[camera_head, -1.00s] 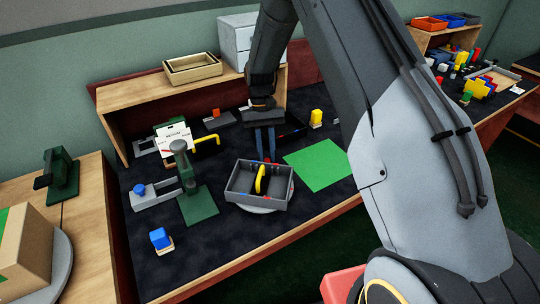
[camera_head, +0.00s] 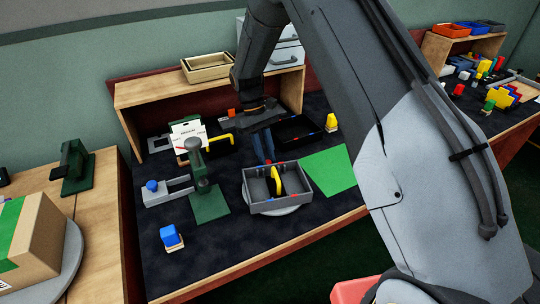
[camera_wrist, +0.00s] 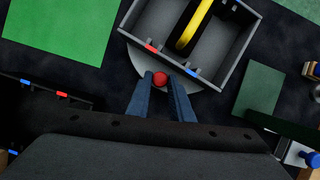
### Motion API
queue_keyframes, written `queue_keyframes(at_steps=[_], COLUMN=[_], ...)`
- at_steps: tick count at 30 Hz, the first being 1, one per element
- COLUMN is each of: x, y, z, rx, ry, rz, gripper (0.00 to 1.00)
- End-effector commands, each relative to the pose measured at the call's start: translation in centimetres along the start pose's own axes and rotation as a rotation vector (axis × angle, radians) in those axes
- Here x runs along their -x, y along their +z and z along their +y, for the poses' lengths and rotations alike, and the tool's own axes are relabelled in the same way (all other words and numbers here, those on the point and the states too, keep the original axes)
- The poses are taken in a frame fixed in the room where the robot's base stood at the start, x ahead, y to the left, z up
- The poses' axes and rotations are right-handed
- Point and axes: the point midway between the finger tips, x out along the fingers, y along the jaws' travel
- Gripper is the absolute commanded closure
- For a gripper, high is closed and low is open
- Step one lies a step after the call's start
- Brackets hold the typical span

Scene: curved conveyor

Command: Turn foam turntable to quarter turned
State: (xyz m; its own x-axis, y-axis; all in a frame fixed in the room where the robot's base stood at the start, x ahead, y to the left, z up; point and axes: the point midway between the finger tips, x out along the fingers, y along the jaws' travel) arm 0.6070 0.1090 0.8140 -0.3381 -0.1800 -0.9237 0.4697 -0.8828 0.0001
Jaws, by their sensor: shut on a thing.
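The foam turntable is a pale round disc (camera_head: 285,211) on the dark bench, mostly hidden under a grey divided tray (camera_head: 280,207). A curved yellow piece (camera_head: 277,181) stands in the tray. In the wrist view, the disc's rim (camera_wrist: 140,62) shows below the tray (camera_wrist: 240,55), and a red round knob (camera_wrist: 160,78) sits at the rim.
A green mat (camera_head: 330,170) lies right of the tray. A dark green press (camera_head: 205,190) stands close on the left, with a blue block (camera_head: 170,237) nearer the front. A wooden shelf (camera_head: 200,95) and a black tray (camera_head: 298,130) are behind.

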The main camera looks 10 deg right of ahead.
Motion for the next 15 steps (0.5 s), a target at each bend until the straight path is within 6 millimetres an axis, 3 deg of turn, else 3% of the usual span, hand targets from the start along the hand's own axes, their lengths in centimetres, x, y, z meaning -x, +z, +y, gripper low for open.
queue_keyframes(at_steps=[15], x=[0.2], y=[-0.4], z=[-1.7], rx=[0.168], ry=[0.070], rz=[0.001], gripper=[1.00])
